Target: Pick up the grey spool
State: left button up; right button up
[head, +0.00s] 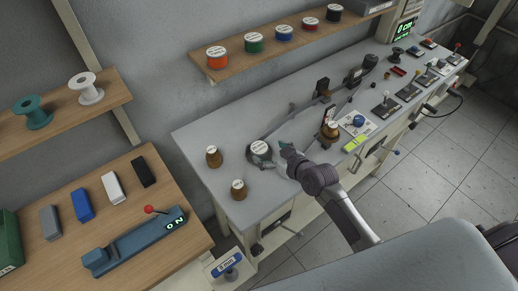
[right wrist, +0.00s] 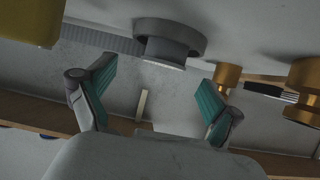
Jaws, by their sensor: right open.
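The grey spool (head: 259,150) stands on the grey bench, with a white label on top. My right gripper (head: 281,157) is just to the right of it in the head view, its teal fingers partly hidden by its own wrist. In the right wrist view the grey spool (right wrist: 170,42) shows as a round flange with a narrower part, above and between the fingertips. My right gripper (right wrist: 157,88) is open there, with nothing between its fingers. The spool looks apart from both fingers. My left gripper is not in view.
Levers and blocks fill the bench's far right. A wall shelf (head: 222,76) holds several coloured spools. A wooden table (head: 60,265) stands at left.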

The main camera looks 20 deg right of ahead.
aim_at(260, 148)
jog(key=shift+w+a+f+p, duration=0.1)
jog(key=shift+w+a+p, duration=0.25)
jog(key=shift+w, duration=0.15)
jog(key=x, duration=0.4)
jog(key=shift+a+f+p, duration=0.1)
jog(key=shift+a+p, duration=0.1)
jog(key=shift+p, duration=0.2)
jog(key=shift+c, duration=0.2)
jog(key=shift+c, duration=1.2)
jog(key=c, duration=1.1)
